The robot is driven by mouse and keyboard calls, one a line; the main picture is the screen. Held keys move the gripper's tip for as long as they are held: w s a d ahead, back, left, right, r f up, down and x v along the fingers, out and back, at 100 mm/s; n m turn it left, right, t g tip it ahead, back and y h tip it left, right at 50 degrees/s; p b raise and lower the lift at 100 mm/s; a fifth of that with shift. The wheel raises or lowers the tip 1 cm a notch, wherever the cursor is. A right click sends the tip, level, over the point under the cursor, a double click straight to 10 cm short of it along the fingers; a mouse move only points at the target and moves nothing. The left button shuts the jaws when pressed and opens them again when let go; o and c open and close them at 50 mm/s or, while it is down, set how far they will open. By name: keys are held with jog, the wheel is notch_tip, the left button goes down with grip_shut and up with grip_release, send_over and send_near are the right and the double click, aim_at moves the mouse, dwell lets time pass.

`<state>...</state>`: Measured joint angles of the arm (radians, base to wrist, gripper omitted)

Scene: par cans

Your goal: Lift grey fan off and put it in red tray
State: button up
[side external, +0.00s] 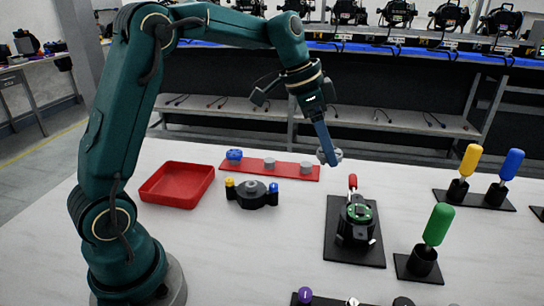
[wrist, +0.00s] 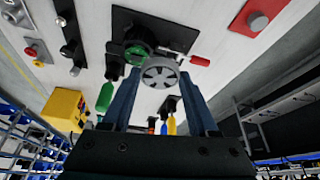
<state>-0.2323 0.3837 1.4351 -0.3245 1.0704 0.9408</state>
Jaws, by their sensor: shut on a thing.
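My gripper (side external: 326,150) is shut on the grey fan (side external: 332,157) and holds it in the air, above and a little left of the par can. In the wrist view the round, spoked fan (wrist: 160,74) sits between my two fingertips (wrist: 158,80). The black par can (side external: 354,228) with a green ring on top stands on a black base plate, with a red-tipped part beside it. The red tray (side external: 178,184) is empty and lies on the white table at the left, well away from my gripper.
A red strip (side external: 268,168) with a blue knob and grey knobs lies behind, between fan and tray. A black holder (side external: 252,194) with yellow and blue ends stands right of the tray. Green (side external: 438,225), yellow (side external: 469,161) and blue (side external: 511,165) handled tools stand upright at the right.

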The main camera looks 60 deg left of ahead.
jog(key=s+a+r, duration=0.1)
jog(key=a+r, duration=0.2)
jog(key=r, duration=0.2)
jog(key=shift+a, duration=0.3)
jog(key=shift+s+r, duration=0.1)
dwell(0.3)
